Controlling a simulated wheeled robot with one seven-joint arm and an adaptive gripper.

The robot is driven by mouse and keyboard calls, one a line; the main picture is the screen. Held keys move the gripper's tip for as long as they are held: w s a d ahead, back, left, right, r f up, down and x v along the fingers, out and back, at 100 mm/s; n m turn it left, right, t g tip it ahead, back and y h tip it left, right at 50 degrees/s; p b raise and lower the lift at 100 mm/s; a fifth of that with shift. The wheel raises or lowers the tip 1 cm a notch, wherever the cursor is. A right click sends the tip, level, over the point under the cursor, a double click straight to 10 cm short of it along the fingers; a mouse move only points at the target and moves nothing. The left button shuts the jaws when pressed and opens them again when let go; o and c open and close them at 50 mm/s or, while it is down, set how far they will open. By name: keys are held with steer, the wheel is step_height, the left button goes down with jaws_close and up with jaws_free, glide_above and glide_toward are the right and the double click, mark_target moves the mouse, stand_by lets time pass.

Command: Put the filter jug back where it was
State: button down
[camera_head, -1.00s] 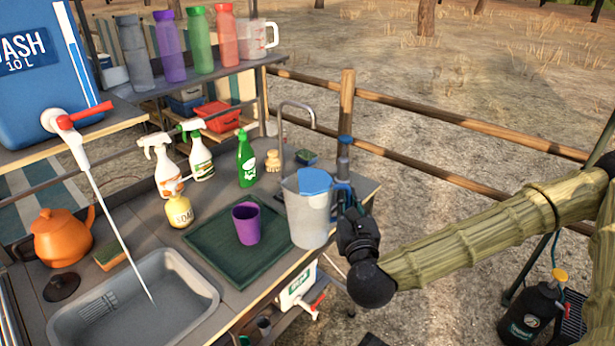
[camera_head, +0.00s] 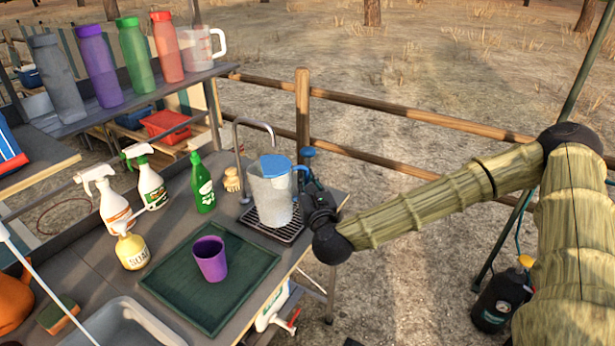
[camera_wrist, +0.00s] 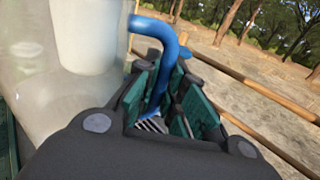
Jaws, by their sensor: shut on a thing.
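The filter jug (camera_head: 270,200) is clear and upright, with a blue lid and a blue handle. It is at the slatted drip grate (camera_head: 290,236) beside the curved tap (camera_head: 237,140); I cannot tell whether its base touches the grate. My gripper (camera_head: 312,203) comes from the right and is shut on the handle. In the wrist view the blue handle (camera_wrist: 168,50) runs down between the green-padded fingers of my gripper (camera_wrist: 172,100), with the jug body (camera_wrist: 60,70) to the left. Some grate slats show below.
A purple cup (camera_head: 210,259) stands on the green tray (camera_head: 170,284), in front of the jug. A green bottle (camera_head: 202,184) and a brush (camera_head: 232,180) stand left of the tap. Spray bottles (camera_head: 110,208) and a soap bottle (camera_head: 132,252) are further left.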

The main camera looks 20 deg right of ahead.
steer(key=w+d+f+p, duration=0.3)
steer(key=w+f, duration=0.1)
steer(key=w, duration=0.2)
steer(key=shift+d, duration=0.15)
stand_by(0.4)
steer(key=shift+w+f, duration=0.1)
steer(key=c, duration=1.5)
jaws_free()
steer(key=s+a+b, duration=0.1)
steer(key=s+b, duration=0.2)
steer(key=s, duration=0.9)
steer(key=shift+a, duration=0.25)
